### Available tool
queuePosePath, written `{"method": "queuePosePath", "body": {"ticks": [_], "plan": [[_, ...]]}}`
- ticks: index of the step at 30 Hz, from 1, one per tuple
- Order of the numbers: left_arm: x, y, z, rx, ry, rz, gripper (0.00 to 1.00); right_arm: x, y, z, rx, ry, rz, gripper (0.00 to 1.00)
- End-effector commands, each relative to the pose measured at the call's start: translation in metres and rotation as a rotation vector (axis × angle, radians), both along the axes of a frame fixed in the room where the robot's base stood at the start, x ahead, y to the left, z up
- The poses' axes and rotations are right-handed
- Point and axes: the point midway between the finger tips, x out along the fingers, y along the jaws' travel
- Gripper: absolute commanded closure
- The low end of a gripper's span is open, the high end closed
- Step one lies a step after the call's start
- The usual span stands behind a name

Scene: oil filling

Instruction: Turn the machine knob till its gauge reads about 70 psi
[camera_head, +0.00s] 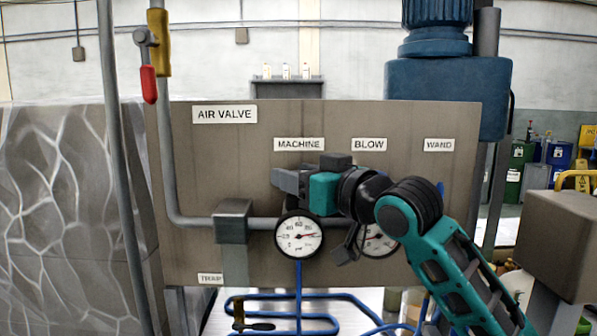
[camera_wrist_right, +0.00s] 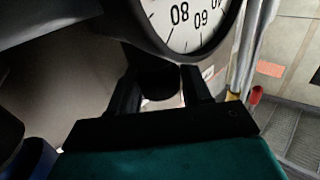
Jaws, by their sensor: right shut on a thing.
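The machine gauge (camera_head: 298,234) is a white round dial under the MACHINE label (camera_head: 299,144). My right gripper (camera_head: 290,182) is above the gauge and hides the machine knob in the head view. In the right wrist view the fingers are shut on the dark round knob (camera_wrist_right: 158,82), one on either side. My left gripper is not in view.
A second gauge (camera_head: 378,240) under the BLOW label (camera_head: 369,144) is partly covered by my right arm. The brown panel (camera_head: 230,165) carries a pipe and a grey block (camera_head: 233,221). A red-handled valve (camera_head: 148,84) hangs at the upper left. Blue hoses (camera_head: 290,300) run below.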

Motion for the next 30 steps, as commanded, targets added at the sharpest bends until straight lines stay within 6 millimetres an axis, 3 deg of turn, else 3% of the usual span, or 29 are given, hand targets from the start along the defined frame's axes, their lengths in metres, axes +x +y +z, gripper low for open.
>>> {"method": "queuePosePath", "body": {"ticks": [25,26,30], "plan": [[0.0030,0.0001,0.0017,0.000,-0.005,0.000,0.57,0.0004,0.0000,-0.0006,-0.004,0.001,0.106,0.82],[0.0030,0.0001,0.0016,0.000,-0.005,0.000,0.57,0.0004,0.0000,-0.0006,-0.004,0.000,0.106,0.51],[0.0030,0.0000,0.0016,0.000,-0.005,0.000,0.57,0.0004,0.0000,-0.0005,-0.003,0.000,0.106,0.37]]}}
